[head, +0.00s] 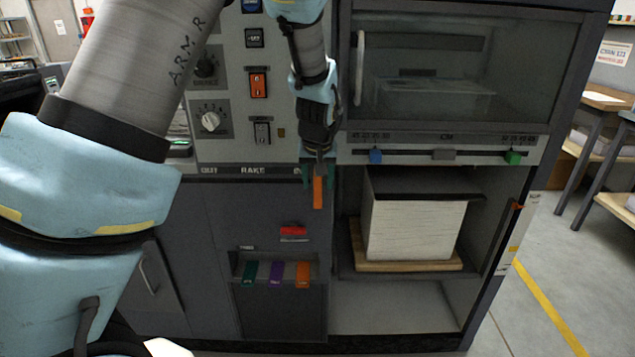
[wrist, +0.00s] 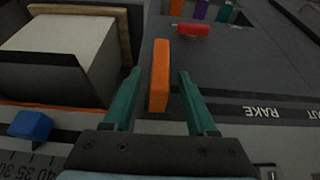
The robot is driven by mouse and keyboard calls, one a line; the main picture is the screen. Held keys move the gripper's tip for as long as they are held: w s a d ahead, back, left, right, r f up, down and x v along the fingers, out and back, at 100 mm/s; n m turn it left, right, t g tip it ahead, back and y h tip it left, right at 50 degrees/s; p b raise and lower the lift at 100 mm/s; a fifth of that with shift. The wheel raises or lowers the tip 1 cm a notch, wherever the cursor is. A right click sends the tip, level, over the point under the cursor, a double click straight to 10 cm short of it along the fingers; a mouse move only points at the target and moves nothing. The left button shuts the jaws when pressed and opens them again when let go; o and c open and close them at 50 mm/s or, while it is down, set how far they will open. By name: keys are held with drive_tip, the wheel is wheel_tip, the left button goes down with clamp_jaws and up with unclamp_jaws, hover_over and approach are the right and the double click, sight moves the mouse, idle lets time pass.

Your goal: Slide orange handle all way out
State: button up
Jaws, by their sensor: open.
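The orange handle (head: 318,192) sticks out at the right end of the strip marked OUT and RAKE (head: 250,170). In the wrist view the orange handle (wrist: 160,75) stands upright between the teal fingers of my gripper (wrist: 160,85). There is a gap on each side, and the fingers do not appear to grip it. In the head view my gripper (head: 319,178) points down at the handle, and my wrist hides the handle's upper part and the label at the strip's right end.
Below is a recess (head: 240,266) with green, purple and orange tabs, and a red piece (head: 293,232) above it. To the right, a paper stack (head: 415,228) sits on a wooden board in an open bay. A blue slider (head: 376,156) is close by. The panel left of the handle is clear.

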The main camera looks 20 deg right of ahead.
drive_tip(key=shift+w+d+f, duration=0.1)
drive_tip(key=shift+w+f, duration=0.15)
drive_tip(key=shift+f, duration=0.45)
drive_tip(key=shift+c, duration=0.4)
clamp_jaws()
idle(0.6)
